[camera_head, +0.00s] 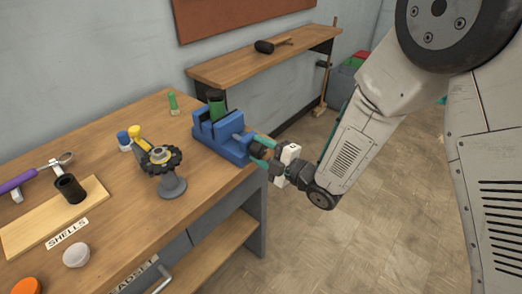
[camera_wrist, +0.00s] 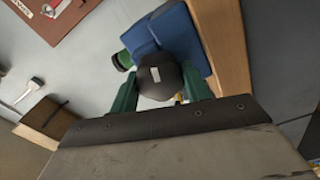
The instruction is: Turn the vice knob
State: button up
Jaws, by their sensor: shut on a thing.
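The blue vice (camera_head: 222,136) stands at the right edge of the wooden workbench, with a dark green cylinder (camera_head: 216,103) at its jaws. The vice also shows in the wrist view (camera_wrist: 172,38). Its knob (camera_wrist: 158,76) is dark and round with a small light mark, and sits between the green fingers in the wrist view. My gripper (camera_head: 262,150) reaches in from the right and is shut on the knob. In the head view the fingers largely hide the knob.
A wall shelf (camera_head: 255,62) is behind. Open floor lies right of the bench.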

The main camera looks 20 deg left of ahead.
jog(key=n, duration=0.3)
jog(key=shift+n, duration=0.3)
jog(key=shift+f+n, duration=0.1)
jog(key=shift+n, duration=1.7)
jog(key=o, duration=1)
jog(key=shift+v, duration=3.9)
